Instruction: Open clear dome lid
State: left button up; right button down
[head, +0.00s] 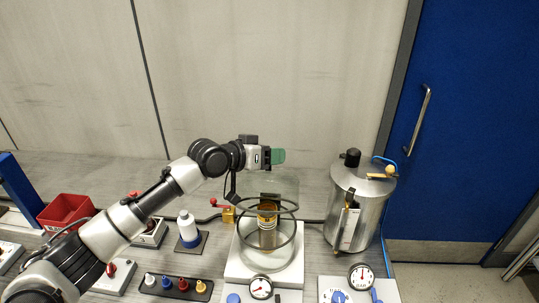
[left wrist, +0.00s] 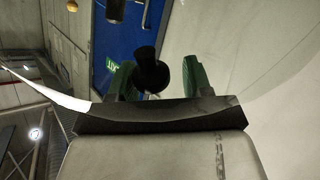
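The clear dome (head: 285,188) stands on a white base (head: 288,272) at the middle of the bench in the head view. Dark rings (head: 294,236) circle it, and an amber item (head: 268,210) shows inside. My left gripper (head: 278,156) is level above the dome, its green fingers pointing right. In the left wrist view, its two fingers (left wrist: 157,80) stand apart with a black knob-like shape (left wrist: 151,72) between them. A gap shows between that shape and the right finger. I cannot tell whether the shape is on the dome. My right gripper is not in view.
A metal drum (head: 350,195) stands right of the dome. A white bottle (head: 188,228), a red bin (head: 67,211) and a tray of small coloured bottles (head: 175,287) are to the left. Gauges (head: 261,286) stand at the front. A blue door (head: 470,130) is at right.

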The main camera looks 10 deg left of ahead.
pick_arm(q)
jog(key=shift+o, duration=0.2)
jog(key=shift+s+a+b, duration=0.3)
jog(key=shift+a, duration=0.1)
jog(key=b+v, duration=0.2)
jog(key=v, duration=0.8)
jog(key=shift+b, duration=0.35)
jog(key=shift+d+r, duration=0.1)
